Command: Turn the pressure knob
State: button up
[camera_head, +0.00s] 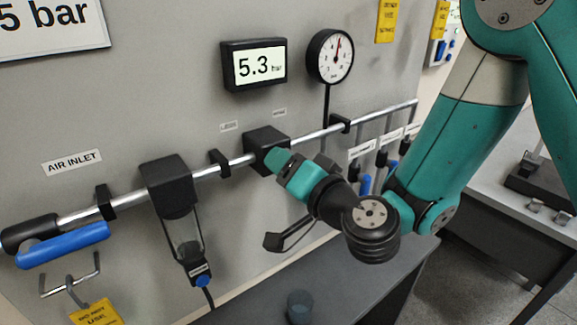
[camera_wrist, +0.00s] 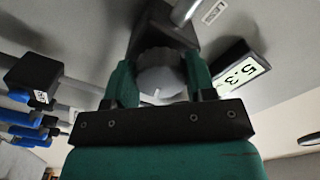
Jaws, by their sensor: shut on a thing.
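The pressure knob (camera_wrist: 160,76) is a grey, ribbed round knob with a pale mark, under the black regulator body. In the wrist view my gripper (camera_wrist: 160,84) has its green fingers on both sides of the knob, shut on it. In the head view my gripper (camera_head: 278,162) reaches the black regulator block (camera_head: 266,141) on the pipe, and its fingers and hand hide the knob. The digital display (camera_head: 254,65) reads 5.3 bar. The round dial gauge (camera_head: 330,56) stands to its right. A sign (camera_head: 50,27) at the upper left shows "5 bar", partly cut off.
The silver pipe (camera_head: 233,161) runs along the wall panel. A blue-handled valve (camera_head: 62,246) and a filter with a bowl (camera_head: 178,210) lie left. Several small blue valves (camera_head: 365,184) lie right. A dark bench (camera_head: 340,270) is below, with a small cup (camera_head: 299,306).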

jog(key=m, duration=0.4)
jog(key=shift+w+r+m, duration=0.1)
jog(key=shift+r+m, duration=0.15)
jog(key=shift+m, duration=1.75)
jog(key=o, duration=0.9)
jog(key=shift+d, duration=0.15)
jog(key=shift+f, duration=0.1)
